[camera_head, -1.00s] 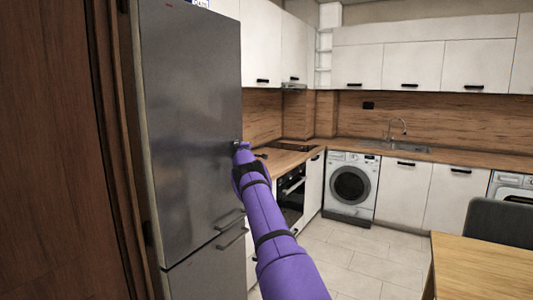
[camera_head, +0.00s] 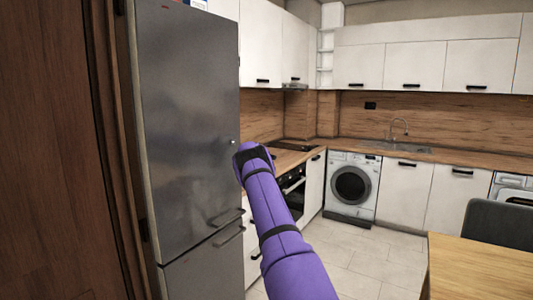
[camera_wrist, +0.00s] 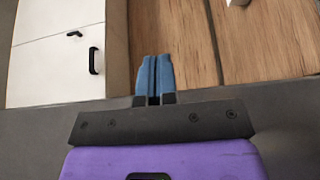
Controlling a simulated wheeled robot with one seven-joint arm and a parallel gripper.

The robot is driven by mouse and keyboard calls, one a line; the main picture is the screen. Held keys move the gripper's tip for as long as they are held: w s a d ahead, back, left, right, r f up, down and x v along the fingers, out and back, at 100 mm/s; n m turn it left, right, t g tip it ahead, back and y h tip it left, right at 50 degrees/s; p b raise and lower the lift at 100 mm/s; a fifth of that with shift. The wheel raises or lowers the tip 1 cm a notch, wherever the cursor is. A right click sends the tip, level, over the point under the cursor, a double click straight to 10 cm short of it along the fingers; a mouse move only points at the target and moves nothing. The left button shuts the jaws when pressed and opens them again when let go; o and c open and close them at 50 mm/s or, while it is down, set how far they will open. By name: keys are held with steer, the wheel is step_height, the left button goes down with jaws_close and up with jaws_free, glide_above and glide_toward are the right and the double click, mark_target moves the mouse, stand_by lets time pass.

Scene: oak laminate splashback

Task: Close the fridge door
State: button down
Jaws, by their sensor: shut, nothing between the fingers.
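The fridge (camera_head: 195,130) is a tall grey metal unit at the left of the head view. Its large upper door looks about flush with the lower door (camera_head: 205,268); a small gap cannot be ruled out. Two bar handles sit near the seam, the upper one (camera_head: 226,218) on the upper door. My purple arm reaches to the fridge's right edge in the head view, and its fingers are hidden there. In the wrist view my gripper (camera_wrist: 154,75) shows blue fingers pressed together, with nothing between them. Whether it touches the fridge cannot be told.
A wood worktop (camera_head: 290,160), oven (camera_head: 293,192) and washing machine (camera_head: 352,187) line the kitchen beyond. A wooden table (camera_head: 480,268) and dark chair (camera_head: 497,222) stand at right. Tiled floor (camera_head: 350,255) is free between. A brown wooden panel (camera_head: 45,150) borders the fridge at left.

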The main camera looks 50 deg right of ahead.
steer(key=s, duration=0.6)
steer(key=shift+s+d, duration=0.25)
steer(key=shift+s, duration=0.1)
steer(key=shift+r, duration=0.1)
